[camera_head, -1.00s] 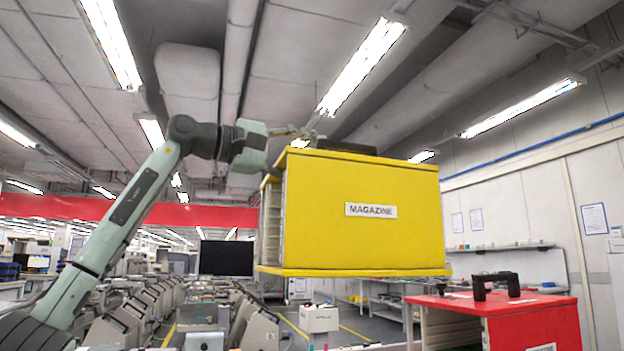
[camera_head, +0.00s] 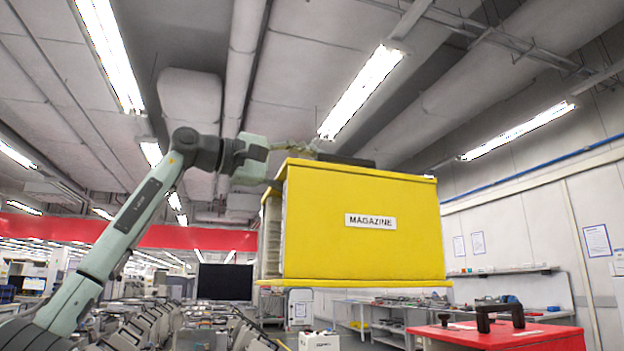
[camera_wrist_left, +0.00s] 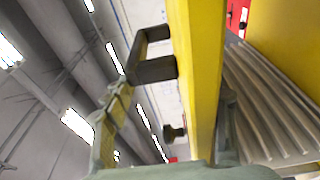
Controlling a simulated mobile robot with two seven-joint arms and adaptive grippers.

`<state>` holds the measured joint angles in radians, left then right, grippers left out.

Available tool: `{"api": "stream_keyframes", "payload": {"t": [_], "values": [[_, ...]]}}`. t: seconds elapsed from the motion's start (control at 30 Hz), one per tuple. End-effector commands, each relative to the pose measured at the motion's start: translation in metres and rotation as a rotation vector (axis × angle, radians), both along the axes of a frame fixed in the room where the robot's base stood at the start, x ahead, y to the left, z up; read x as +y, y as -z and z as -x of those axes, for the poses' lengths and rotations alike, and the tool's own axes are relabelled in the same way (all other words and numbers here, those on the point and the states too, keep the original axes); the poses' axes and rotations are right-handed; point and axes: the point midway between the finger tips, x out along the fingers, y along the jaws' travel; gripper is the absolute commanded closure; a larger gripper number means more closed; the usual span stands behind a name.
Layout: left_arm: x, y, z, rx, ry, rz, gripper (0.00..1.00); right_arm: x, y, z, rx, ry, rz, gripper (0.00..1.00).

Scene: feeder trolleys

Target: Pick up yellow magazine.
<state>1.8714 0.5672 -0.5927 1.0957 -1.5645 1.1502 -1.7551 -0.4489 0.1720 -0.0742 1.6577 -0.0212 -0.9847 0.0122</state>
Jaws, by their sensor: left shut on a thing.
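The yellow magazine (camera_head: 365,240), a box with a "MAGAZINE" label on its front, hangs in the air right of centre in the head view, roughly upright. A dark handle (camera_head: 345,160) is on its top. My left gripper (camera_head: 308,150) is at its top left edge and is shut on it. In the left wrist view, the magazine's yellow top plate (camera_wrist_left: 195,70) runs beside the left gripper (camera_wrist_left: 165,140), with the black handle (camera_wrist_left: 150,70) near one finger. The exact contact of the fingers is partly hidden. My right gripper is not in view.
A red box (camera_head: 480,335) with a black handle stands below right of the magazine. A wall bench (camera_head: 520,290) with a shelf lies behind it. Rows of grey machines (camera_head: 150,325) and a dark screen (camera_head: 225,282) are at the back left.

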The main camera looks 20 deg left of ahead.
Motion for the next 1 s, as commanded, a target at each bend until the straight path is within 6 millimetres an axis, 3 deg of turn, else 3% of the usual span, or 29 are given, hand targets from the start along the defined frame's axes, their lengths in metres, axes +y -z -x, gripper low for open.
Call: {"api": "stream_keyframes", "payload": {"t": [0.03,0.6,1.0], "values": [[0.000,-0.011,0.004,-0.015,0.002,0.009,1.00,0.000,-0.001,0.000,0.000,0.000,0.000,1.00],[0.000,-0.047,0.004,-0.014,0.002,0.010,1.00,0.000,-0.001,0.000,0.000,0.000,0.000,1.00],[0.000,-0.054,0.004,-0.014,0.002,0.009,1.00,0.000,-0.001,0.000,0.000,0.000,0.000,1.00]]}}
